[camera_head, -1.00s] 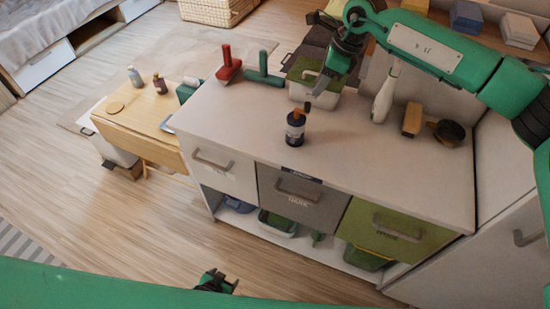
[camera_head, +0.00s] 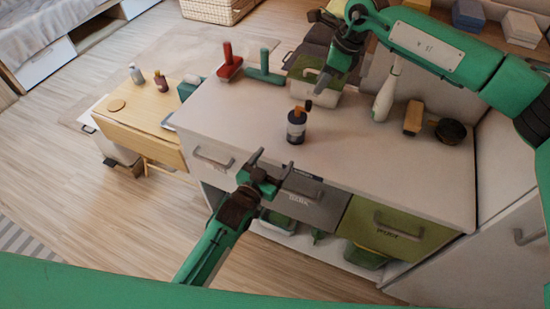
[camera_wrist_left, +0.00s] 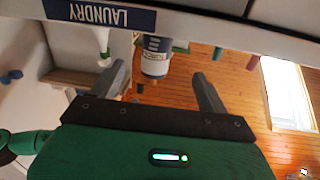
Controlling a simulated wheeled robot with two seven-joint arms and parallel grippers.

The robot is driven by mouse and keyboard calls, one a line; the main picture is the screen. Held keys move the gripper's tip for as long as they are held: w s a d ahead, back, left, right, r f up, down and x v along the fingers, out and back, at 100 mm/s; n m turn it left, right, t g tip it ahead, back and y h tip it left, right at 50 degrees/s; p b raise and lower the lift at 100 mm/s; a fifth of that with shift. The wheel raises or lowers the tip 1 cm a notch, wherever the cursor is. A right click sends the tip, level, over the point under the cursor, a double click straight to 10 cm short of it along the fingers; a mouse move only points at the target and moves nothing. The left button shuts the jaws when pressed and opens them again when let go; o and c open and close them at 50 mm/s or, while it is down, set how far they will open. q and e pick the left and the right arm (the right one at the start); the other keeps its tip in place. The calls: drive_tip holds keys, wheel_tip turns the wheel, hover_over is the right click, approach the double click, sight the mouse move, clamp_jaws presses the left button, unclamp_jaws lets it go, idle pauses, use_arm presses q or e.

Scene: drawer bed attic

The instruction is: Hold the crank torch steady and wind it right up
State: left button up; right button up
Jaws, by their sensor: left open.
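The crank torch (camera_head: 296,130) stands upright on the white counter top, dark and pale-banded, with an orange-brown part and a small dark crank at its top. It also shows inverted in the left wrist view (camera_wrist_left: 156,58), beyond and between the fingers. My left gripper (camera_head: 271,165) is open and empty at the counter's front edge, just short of the torch and apart from it. Its two fingers also show in the left wrist view (camera_wrist_left: 162,88). My right gripper (camera_head: 325,82) hangs above and behind the torch, apart from it; its finger gap is too unclear to judge.
Behind the torch stand a green-lidded box (camera_head: 316,92), a white bottle (camera_head: 385,95), a red-handled tool (camera_head: 229,65) and a green one (camera_head: 264,70). A brown block (camera_head: 413,118) and a dark round object (camera_head: 450,131) lie to the right. Counter around the torch is clear.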

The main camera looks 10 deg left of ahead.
use_arm(q)
drive_tip(key=x, duration=0.4)
drive_tip(key=r+x, duration=0.1)
drive_tip(key=x, duration=0.9)
drive_tip(key=shift+d+r, duration=0.25)
drive_tip(key=shift+d, duration=0.05)
drive_tip(key=c, duration=1.1)
drive_tip(key=shift+c, duration=0.2)
use_arm(e)
drive_tip(key=shift+o, duration=0.7)
drive_tip(key=m+h, duration=0.3)
drive_tip(key=m, duration=0.3)
approach(309, 101)
drive_tip(key=f, duration=0.8)
drive_tip(key=shift+w+a+f, duration=0.1)
drive_tip(key=shift+a+f, duration=0.2)
drive_tip(key=shift+a, duration=0.1)
